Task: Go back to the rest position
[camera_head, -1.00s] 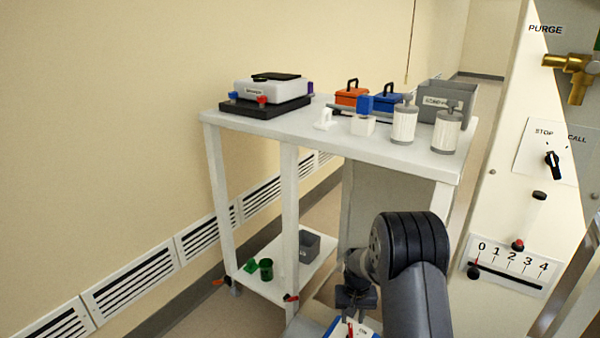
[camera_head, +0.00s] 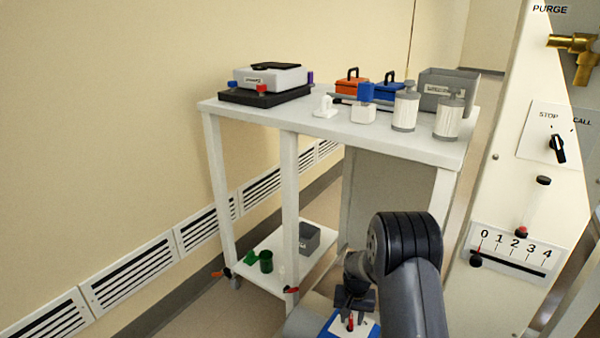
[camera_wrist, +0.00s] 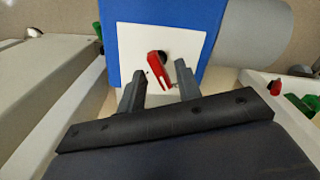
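My gripper (camera_head: 354,300) is at the lower middle of the head view, on my dark grey arm. In the wrist view its two grey fingers (camera_wrist: 158,85) stand apart. A red lever or handle (camera_wrist: 160,72) on a white plate (camera_wrist: 130,42) shows between and beyond the fingertips, and I cannot tell whether they touch it. The plate is on a blue body (camera_wrist: 110,10), partly hidden in the head view by my arm. No object is seen clamped in my gripper.
A white cart (camera_head: 300,122) with instruments and canisters stands ahead, with a lower shelf (camera_head: 270,277) holding a green cup (camera_head: 266,261) and a grey bin (camera_head: 309,238). A control panel (camera_head: 510,195) is close on the right. Floor at the left wall is narrow.

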